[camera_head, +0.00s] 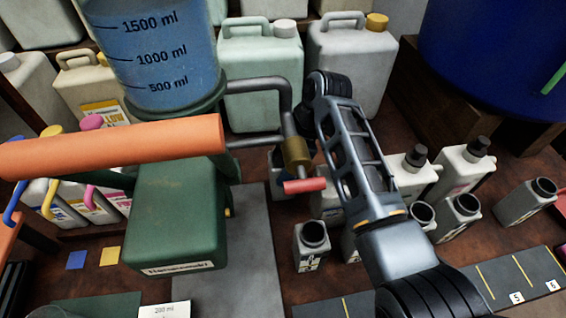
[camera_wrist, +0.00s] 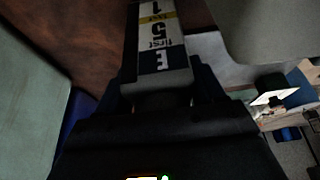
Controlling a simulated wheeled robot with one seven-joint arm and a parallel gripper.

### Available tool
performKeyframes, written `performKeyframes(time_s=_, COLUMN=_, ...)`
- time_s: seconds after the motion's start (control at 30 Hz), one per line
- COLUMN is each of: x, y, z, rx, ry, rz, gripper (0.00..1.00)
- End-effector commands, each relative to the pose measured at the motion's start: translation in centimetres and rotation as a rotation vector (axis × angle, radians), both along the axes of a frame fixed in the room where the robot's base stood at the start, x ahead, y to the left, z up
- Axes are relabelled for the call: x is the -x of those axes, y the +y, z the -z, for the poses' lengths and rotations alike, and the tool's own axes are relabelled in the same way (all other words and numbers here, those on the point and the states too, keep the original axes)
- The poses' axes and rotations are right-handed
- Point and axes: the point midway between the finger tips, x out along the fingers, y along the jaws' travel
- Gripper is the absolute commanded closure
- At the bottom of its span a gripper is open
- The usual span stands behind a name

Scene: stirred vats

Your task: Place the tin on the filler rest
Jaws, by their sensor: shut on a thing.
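My gripper (camera_wrist: 160,88) is shut on a tin (camera_wrist: 155,45), which shows a white, yellow and dark label in the wrist view. In the head view my arm reaches up the right of centre, and the gripper end is hidden behind it near the filler's brass spout. The filler is a green stand (camera_head: 175,225) with a blue graduated vessel (camera_head: 160,50), a bent pipe and a red tap handle (camera_head: 305,185). A grey plate (camera_head: 255,255) lies beside the stand. I cannot make out the filler rest for certain, nor whether the tin touches anything.
Open-necked tins (camera_head: 311,245) stand right of the plate, with several more around my arm. Large pale canisters (camera_head: 262,75) stand behind the spout. A big blue vat (camera_head: 495,50) fills the upper right. A thick orange bar (camera_head: 110,147) crosses the left.

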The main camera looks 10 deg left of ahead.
Motion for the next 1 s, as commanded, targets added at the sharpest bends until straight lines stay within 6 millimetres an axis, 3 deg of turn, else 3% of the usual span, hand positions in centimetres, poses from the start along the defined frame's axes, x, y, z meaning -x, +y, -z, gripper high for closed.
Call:
performKeyframes(time_s=0.57, x=0.0, y=0.0, z=1.6, rx=0.0, ry=0.0, rz=0.0, gripper=0.64)
performKeyframes(time_s=0.6, x=0.0, y=0.0, z=1.5, rx=0.0, ry=0.0, rz=0.0, gripper=0.29)
performKeyframes(time_s=0.83, x=0.0, y=0.0, z=1.5, rx=0.0, ry=0.0, rz=0.0, gripper=0.07)
performKeyframes(time_s=1.0, x=0.0, y=0.0, z=1.5, rx=0.0, ry=0.0, rz=0.0, gripper=0.07)
